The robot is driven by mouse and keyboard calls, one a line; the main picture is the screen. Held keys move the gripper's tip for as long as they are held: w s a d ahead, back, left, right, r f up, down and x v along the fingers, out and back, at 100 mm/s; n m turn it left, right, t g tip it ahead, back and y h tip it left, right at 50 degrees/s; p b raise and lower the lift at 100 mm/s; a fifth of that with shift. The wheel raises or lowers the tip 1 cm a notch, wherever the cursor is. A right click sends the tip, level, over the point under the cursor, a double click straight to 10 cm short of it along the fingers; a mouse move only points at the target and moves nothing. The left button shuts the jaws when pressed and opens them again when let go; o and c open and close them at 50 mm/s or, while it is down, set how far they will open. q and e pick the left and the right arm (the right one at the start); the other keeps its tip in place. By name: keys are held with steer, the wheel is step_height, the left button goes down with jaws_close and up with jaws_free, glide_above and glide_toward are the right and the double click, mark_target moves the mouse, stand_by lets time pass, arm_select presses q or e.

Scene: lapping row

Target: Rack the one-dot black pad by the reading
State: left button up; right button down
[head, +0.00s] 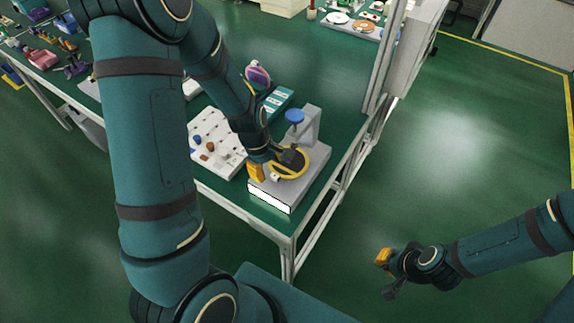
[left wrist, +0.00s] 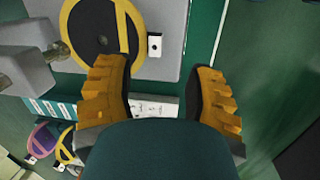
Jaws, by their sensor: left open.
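A black round pad with a yellow ring (left wrist: 92,28) lies flat on the grey gauge base (left wrist: 165,62); its ring also shows in the head view (head: 301,172). A small white tag with a dark dot (left wrist: 154,45) is beside the ring. The gauge (head: 312,183) has a blue knob and a bright front panel (head: 270,197); no reading is legible. My left gripper (left wrist: 165,78) is open and empty beside the pad, its fingers apart from it. In the head view it partly hides the pad. My right gripper (head: 384,273) hangs over the floor, jaw opening unclear.
A teal slotted rack (head: 279,99) lies behind the gauge, with a purple pad (head: 257,73) near it. A white board with small blue and brown pegs (head: 206,128) is left of the gauge. A metal post (head: 380,65) stands at the table's right edge.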

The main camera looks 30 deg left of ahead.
mark_target(272, 174)
arm_select(q)
steer(key=shift+w+d+f+b, duration=0.1)
steer(key=shift+w+f+b, duration=0.15)
steer(key=shift+f, duration=0.7)
steer(key=shift+w+d+f+b, duration=0.1)
steer(key=shift+w+f, duration=0.1)
steer(key=shift+f, duration=0.7)
steer(key=shift+w+f+b, duration=0.2)
steer(key=shift+w+f, duration=0.05)
steer(key=shift+f, duration=0.7)
jaws_close()
